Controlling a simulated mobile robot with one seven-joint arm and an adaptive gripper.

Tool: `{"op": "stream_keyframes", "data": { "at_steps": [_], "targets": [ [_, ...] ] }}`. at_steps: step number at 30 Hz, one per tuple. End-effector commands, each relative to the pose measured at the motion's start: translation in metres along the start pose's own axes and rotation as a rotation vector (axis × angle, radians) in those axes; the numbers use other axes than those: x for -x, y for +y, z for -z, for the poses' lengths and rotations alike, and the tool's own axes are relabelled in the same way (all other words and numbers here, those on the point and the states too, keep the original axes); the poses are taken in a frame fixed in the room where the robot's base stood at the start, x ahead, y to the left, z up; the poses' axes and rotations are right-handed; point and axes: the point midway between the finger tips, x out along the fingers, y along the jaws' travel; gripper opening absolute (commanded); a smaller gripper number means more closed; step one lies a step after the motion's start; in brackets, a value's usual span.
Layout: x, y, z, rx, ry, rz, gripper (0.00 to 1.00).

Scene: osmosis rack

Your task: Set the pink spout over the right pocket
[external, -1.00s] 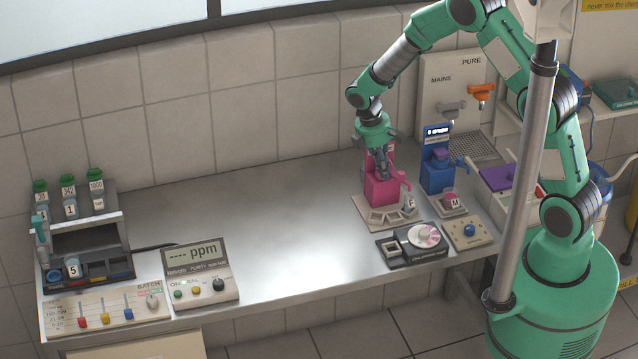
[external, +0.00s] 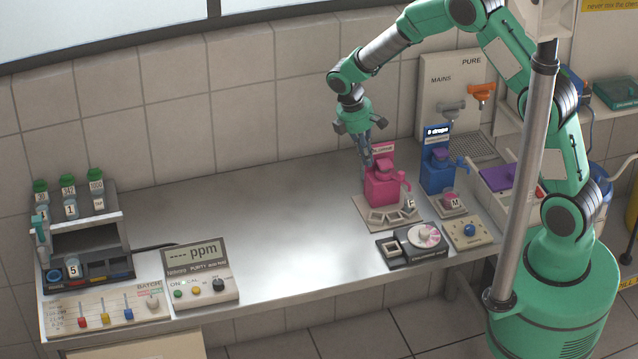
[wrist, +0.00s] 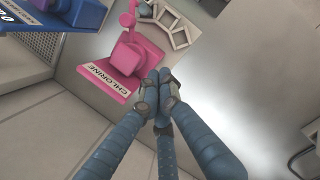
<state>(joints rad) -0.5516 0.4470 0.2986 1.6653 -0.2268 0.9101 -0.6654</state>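The pink dispenser (external: 381,190), labelled CHLORINE, stands on a pale base with several pockets (external: 376,217). Its pink spout (external: 404,180) points to the right in the external view, above a small lettered jar (external: 409,202) at the right end of the base. In the wrist view the spout (wrist: 127,20) points to the top edge, and several pockets (wrist: 180,39) show beside the pink body (wrist: 133,57). My gripper (external: 366,166) is just left of the dispenser's top, apart from the spout. Its fingertips (wrist: 160,88) are together with nothing visible between them.
A blue dispenser (external: 437,177) with a jar (external: 451,202) stands close on the right. A dial unit (external: 413,246) and a blue-knobbed panel (external: 468,232) lie in front. The bench (external: 270,210) to the left is clear up to the ppm meter (external: 200,272).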

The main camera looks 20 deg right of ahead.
Motion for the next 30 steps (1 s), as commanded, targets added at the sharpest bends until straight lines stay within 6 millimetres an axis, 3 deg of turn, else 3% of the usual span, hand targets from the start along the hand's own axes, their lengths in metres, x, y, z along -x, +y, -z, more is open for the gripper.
{"op": "stream_keyframes", "data": {
  "at_steps": [6,12,30],
  "targets": [
    [0.032,0.0,0.0,0.0,0.0,0.0,0.0],
    [0.046,0.0,0.0,0.0,-0.001,0.002,0.0],
    [0.049,0.0,0.0,0.0,-0.002,0.002,0.0]
  ]
}}
